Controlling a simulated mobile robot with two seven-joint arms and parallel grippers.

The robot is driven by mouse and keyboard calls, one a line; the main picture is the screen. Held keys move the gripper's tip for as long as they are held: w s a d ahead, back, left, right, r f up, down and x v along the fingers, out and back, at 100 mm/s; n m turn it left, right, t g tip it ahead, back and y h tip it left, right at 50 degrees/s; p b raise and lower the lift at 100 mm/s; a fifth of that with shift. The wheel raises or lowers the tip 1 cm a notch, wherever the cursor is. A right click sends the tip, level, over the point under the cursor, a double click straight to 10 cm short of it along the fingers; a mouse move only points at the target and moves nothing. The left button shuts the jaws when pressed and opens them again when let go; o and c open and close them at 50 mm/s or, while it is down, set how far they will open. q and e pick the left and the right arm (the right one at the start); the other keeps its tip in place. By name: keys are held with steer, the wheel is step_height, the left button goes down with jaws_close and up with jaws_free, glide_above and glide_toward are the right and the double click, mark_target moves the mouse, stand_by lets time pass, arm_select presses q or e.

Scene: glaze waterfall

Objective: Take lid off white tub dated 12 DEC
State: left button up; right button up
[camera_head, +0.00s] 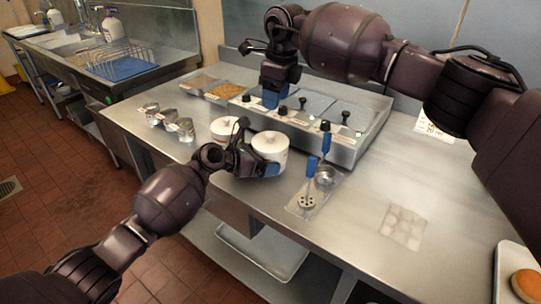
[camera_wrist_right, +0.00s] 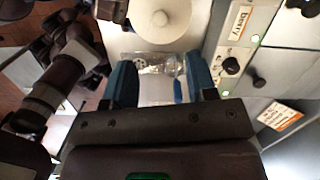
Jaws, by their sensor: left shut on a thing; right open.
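No date on either tub is readable. My right gripper (camera_head: 271,97) is open and empty, above and behind the front tub; its blue fingers show in the right wrist view (camera_wrist_right: 160,82).
A steel topping unit (camera_head: 345,152) with black-knobbed lids stands behind the tubs. A small tray (camera_head: 300,208) with blue-handled ladles lies to the right. Metal tins (camera_head: 168,121) stand to the left. Counter at right front is largely clear.

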steer(key=s+a+f+n+g+y, duration=0.1)
steer(key=s+a+y, duration=0.3)
steer(key=a, duration=0.3)
steer(key=s+a+f+n+y, duration=0.1)
steer(key=s+a+y, duration=0.35)
steer(key=a, duration=0.25)
steer(key=s+a+r+m+t+y, duration=0.2)
steer(key=s+a+r+m+y, duration=0.25)
steer(key=m+y, duration=0.5)
steer(key=w+d+r+m+t+y, duration=0.15)
steer(key=d+m+t, duration=0.25)
steer(key=m+t, duration=0.7)
steer(key=m+t+h, duration=0.3)
steer(key=m+h, duration=1.5)
steer(key=m, duration=1.1)
glide_toward(271, 135)
steer(key=x, duration=0.9)
steer(key=shift+w+a+f, duration=0.1)
steer(key=shift+w, duration=0.2)
